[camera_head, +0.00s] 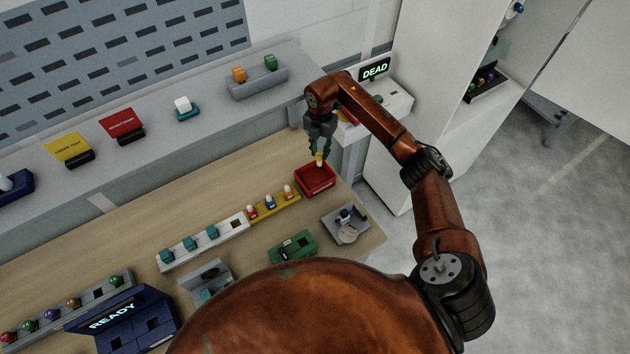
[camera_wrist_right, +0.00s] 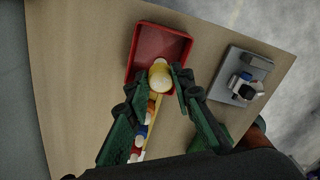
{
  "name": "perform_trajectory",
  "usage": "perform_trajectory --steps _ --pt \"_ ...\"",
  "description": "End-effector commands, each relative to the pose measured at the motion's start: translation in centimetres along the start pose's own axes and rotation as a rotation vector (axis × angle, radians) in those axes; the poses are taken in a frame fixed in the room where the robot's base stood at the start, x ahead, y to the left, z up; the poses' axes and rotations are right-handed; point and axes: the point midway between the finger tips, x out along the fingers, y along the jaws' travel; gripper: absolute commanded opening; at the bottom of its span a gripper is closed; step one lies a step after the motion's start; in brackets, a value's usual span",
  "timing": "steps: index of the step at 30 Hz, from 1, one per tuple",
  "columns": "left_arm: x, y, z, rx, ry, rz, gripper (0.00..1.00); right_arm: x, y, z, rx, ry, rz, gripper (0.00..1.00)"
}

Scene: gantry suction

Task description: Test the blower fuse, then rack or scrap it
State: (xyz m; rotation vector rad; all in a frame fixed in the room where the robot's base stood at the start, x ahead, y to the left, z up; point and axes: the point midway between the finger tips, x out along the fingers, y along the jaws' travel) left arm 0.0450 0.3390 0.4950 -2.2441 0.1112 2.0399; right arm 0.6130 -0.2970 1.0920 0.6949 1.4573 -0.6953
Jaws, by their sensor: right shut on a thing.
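My right gripper (camera_head: 320,149) is shut on a small yellow fuse with a pale, rounded end (camera_head: 319,161). The fuse also shows between the green fingers in the wrist view (camera_wrist_right: 160,75). It is held over the near edge of a red open tray (camera_head: 318,189), which is also in the wrist view (camera_wrist_right: 137,60). The tray looks empty. Whether the fuse touches it is hard to tell. A white unit with a screen reading DEAD (camera_head: 375,69) stands behind the arm at the upper right. My left gripper is not in view.
A yellow rack strip (camera_head: 275,208) with several fuses lies left of the tray, joined to a white strip (camera_head: 203,243) with teal-based pieces. A grey fixture (camera_head: 345,224) and a green block (camera_head: 292,246) stand nearer. A blue READY unit (camera_head: 130,318) is lower left.

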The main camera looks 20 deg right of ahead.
Motion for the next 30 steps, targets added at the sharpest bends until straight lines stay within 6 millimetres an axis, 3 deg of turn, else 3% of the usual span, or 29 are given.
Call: perform_trajectory --steps 1,6,16,17,25,30 --pt "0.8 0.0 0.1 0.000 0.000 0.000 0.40 1.1 0.0 -0.1 0.000 0.002 0.000 0.00" --pt "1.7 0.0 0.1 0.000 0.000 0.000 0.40 2.5 0.0 0.0 0.000 0.001 0.001 0.00" --pt "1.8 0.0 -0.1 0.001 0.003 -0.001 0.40 2.8 -0.1 0.0 0.000 0.000 0.001 0.00" --pt "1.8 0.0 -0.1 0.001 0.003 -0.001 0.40 2.8 -0.1 0.0 0.000 0.000 0.001 0.23" --pt "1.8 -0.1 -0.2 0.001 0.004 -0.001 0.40 2.8 -0.1 0.0 0.000 0.000 0.000 0.42" --pt "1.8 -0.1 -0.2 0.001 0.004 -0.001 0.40 2.8 -0.1 0.0 0.000 0.000 0.000 0.42"
